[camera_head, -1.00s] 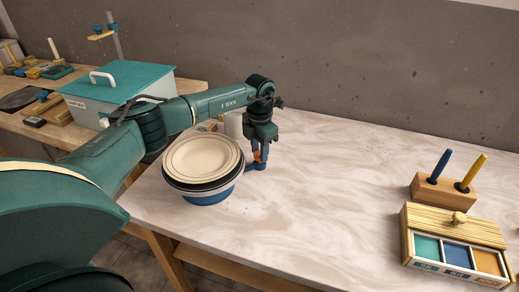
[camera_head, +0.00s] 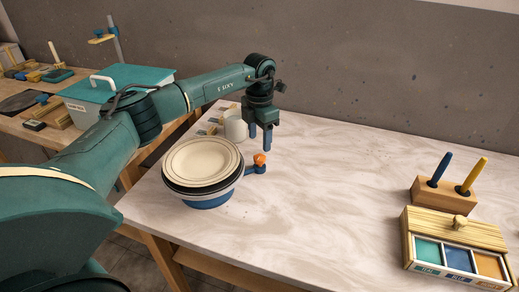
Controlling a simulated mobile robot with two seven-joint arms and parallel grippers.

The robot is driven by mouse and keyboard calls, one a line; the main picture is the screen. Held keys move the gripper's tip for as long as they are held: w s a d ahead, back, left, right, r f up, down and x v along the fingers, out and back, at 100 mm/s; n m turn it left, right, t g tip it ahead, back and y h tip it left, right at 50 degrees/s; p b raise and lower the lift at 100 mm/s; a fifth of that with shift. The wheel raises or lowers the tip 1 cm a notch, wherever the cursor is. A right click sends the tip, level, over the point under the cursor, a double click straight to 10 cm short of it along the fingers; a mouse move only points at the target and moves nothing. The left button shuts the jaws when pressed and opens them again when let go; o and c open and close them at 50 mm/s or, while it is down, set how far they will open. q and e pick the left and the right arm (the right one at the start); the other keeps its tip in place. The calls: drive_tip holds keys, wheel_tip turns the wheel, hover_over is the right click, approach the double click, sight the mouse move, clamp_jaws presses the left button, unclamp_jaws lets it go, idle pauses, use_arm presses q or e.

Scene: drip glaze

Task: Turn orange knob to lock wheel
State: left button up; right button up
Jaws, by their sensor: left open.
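The orange knob (camera_head: 260,159) stands upright on a small blue arm at the right side of the wheel's blue base (camera_head: 208,201). The wheel is a round black and white turntable with a cream plate (camera_head: 201,160) on top. My left gripper (camera_head: 259,146) points down with its two blue fingers apart and empty. In the picture it is just above the knob and does not hold it. The knob shows fully. My right gripper is not in view.
A white cup (camera_head: 235,125) stands behind the wheel, close to my left gripper. A wooden holder (camera_head: 445,193) with a blue and a yellow tool and a wooden glaze box (camera_head: 455,240) stand at the right. The middle of the table (camera_head: 330,190) is clear.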

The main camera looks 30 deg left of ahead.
sight(259, 157)
use_arm(q)
wheel_tip(259, 157, up, 7)
drive_tip(key=shift+r, duration=0.15)
idle(0.6)
